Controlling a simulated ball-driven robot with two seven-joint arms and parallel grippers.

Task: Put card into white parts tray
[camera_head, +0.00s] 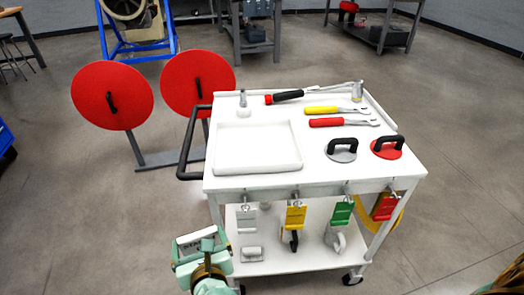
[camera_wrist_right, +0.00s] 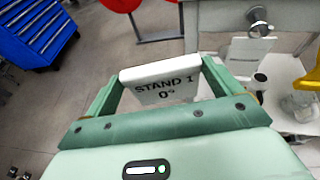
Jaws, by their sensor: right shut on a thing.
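The white card (camera_head: 190,247) reads "STAND 1 0°" in the right wrist view (camera_wrist_right: 165,88). It is pinched between the two fingers of my right gripper (camera_head: 202,246), which is shut on it. The gripper is in front of the cart's left front corner, lower in the picture than the cart top. The white parts tray (camera_head: 258,125) lies on the left part of the cart top. It is shallow and looks empty. The card is apart from the tray. My left gripper is not in view.
The white cart (camera_head: 315,178) has a black handle (camera_head: 188,145) on its left. Coloured padlock-like tags (camera_head: 296,216) hang from the front edge.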

